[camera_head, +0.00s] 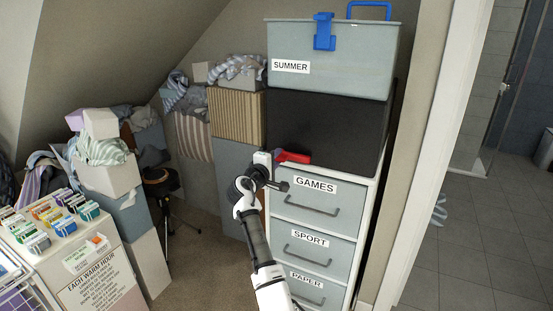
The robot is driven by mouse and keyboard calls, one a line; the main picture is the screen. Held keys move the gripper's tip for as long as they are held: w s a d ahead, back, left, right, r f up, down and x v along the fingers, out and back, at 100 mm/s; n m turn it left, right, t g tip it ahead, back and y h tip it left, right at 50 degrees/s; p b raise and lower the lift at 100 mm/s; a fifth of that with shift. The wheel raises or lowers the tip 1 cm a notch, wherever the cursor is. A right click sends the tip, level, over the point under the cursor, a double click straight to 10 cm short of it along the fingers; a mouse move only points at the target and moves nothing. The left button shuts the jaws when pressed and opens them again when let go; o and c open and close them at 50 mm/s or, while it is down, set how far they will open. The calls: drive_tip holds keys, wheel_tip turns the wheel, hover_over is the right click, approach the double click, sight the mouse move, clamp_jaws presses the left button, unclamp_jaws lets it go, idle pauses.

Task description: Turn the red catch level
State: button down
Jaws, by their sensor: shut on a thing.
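The red catch (295,157) shows at the lower front of a black box (335,120), just above the drawer labelled GAMES (317,205). Its visible part points right and dips slightly at its right end. My gripper (274,160) is at the catch's left end and is shut on it. The gripper hides that left end, and the jaws themselves are small and hard to make out.
A grey SUMMER bin (348,65) with a blue clasp stands on the black box. SPORT (315,250) and PAPER drawers are below GAMES. Stacked boxes (237,117) crowd the left, and a doorframe (430,150) stands right. Some carpet (195,250) is clear.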

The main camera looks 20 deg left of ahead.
drive_tip(key=c, duration=1.4)
unclamp_jaws()
drive_tip(key=shift+c, duration=0.2)
drive_tip(key=shift+s, duration=0.15)
drive_tip(key=s+b, duration=0.4)
drive_tip(key=s, duration=0.9)
drive_tip(key=shift+s+a, duration=0.25)
drive_tip(key=shift+s, duration=0.05)
